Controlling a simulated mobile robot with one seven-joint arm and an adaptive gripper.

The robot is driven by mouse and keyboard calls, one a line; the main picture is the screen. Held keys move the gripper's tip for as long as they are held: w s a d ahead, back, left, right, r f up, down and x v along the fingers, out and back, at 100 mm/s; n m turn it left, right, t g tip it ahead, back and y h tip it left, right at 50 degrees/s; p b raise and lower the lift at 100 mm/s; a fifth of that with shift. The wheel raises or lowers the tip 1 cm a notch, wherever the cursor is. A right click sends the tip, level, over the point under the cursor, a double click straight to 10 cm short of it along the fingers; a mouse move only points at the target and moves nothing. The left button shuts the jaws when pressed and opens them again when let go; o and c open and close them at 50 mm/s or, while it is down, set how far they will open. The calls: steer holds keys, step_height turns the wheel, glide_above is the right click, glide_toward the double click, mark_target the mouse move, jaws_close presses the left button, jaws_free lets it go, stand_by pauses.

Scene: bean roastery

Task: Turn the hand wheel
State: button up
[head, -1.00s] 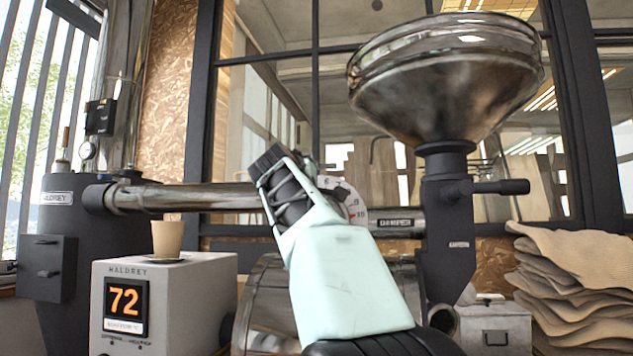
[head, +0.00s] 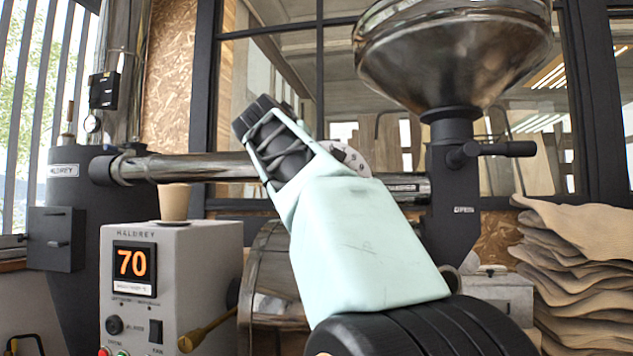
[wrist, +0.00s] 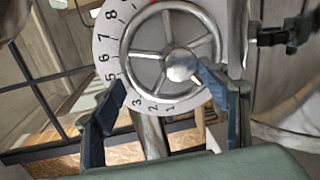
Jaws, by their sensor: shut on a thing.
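The hand wheel (wrist: 147,47) is a silver ring with several spokes and a round hub, in the wrist view. Behind it is a white dial plate (wrist: 108,45) with black numbers and a red mark near the top. My gripper (wrist: 163,79) has its two dark fingers at the lower left and right of the rim. It is shut on the wheel; the right fingertip overlaps the rim. In the head view, part of the dial plate (head: 352,158) shows behind my pale green arm, which hides most of the wheel and my gripper.
A steel pipe (head: 190,167) runs across behind my arm. A grey control box (head: 170,260) reading 70, with a cup (head: 174,203) on top, stands left. A large metal hopper (head: 455,60) is at upper right. Folded sacks (head: 580,260) lie at right.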

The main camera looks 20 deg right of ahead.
steer(key=shift+o, duration=0.2)
steer(key=s+r, duration=0.1)
steer(key=s+a+r, duration=0.1)
steer(key=r, duration=0.1)
steer(key=shift+s+a+t, duration=0.1)
steer(key=shift+s+t, duration=0.1)
steer(key=shift+t, duration=0.2)
steer(key=b+v, duration=0.1)
steer(key=v, duration=0.2)
steer(key=shift+r, duration=0.15)
steer(key=shift+c, duration=0.3)
steer(key=shift+s+a+f+b, duration=0.2)
steer(key=shift+s+a+b, duration=0.1)
steer(key=shift+s, duration=0.3)
steer(key=shift+s+a+f+b, duration=0.25)
steer(key=shift+s, duration=0.3)
